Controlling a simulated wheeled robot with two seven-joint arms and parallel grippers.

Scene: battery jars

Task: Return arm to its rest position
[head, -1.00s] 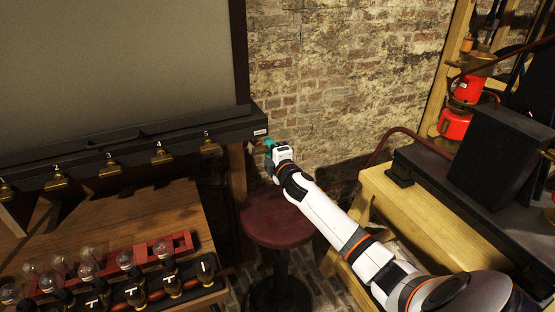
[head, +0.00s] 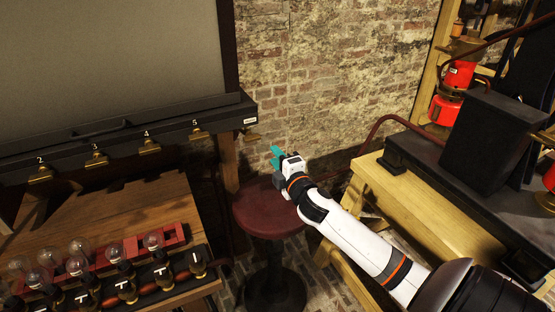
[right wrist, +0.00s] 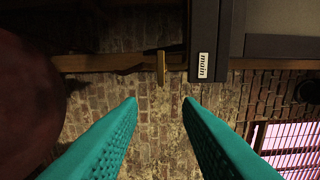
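My right arm (head: 350,235) reaches in from the lower right. Its right gripper (head: 277,157) has teal fingers and hangs in the air in front of the brick wall, above the red stool. In the right wrist view the two teal fingers of the right gripper (right wrist: 161,102) are spread apart with nothing between them. A brass lever by the label "main" (right wrist: 203,66) shows beyond the fingertips, apart from them. My left gripper is not in view.
A round red stool (head: 268,208) stands below my right gripper. A wooden bench (head: 440,225) with a black box (head: 488,138) is at the right. At the left, a wooden table (head: 130,215) carries bulbs and black T-handled switches below numbered brass levers (head: 150,148).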

